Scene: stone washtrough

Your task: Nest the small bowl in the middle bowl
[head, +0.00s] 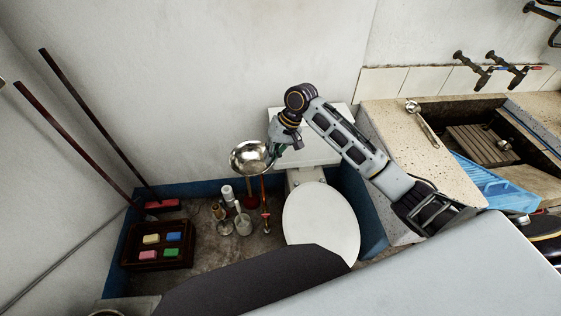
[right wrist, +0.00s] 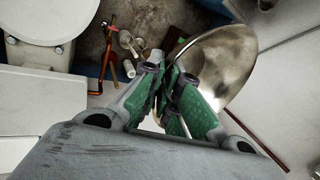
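A shiny metal bowl (head: 248,156) hangs in the air left of the toilet in the head view, tilted. It also shows in the right wrist view (right wrist: 228,62). I cannot tell for sure which of the task's bowls it is. My right gripper (head: 273,153) is at its right edge, and its green-padded fingers (right wrist: 168,92) are closed on the rim. A round metal rim (head: 106,312) is cut off at the bottom left edge of the head view; I cannot tell whether it is a bowl. No other bowl shows clearly. My left gripper is out of view.
The toilet (head: 321,222) stands below my right arm. Several bottles and cups (head: 228,210) stand on the floor beside it. A dark crate (head: 158,257) holds coloured blocks. A ladle (head: 424,118) lies on the stone counter (head: 400,135) by the trough; a blue plastic thing (head: 490,186) is right.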

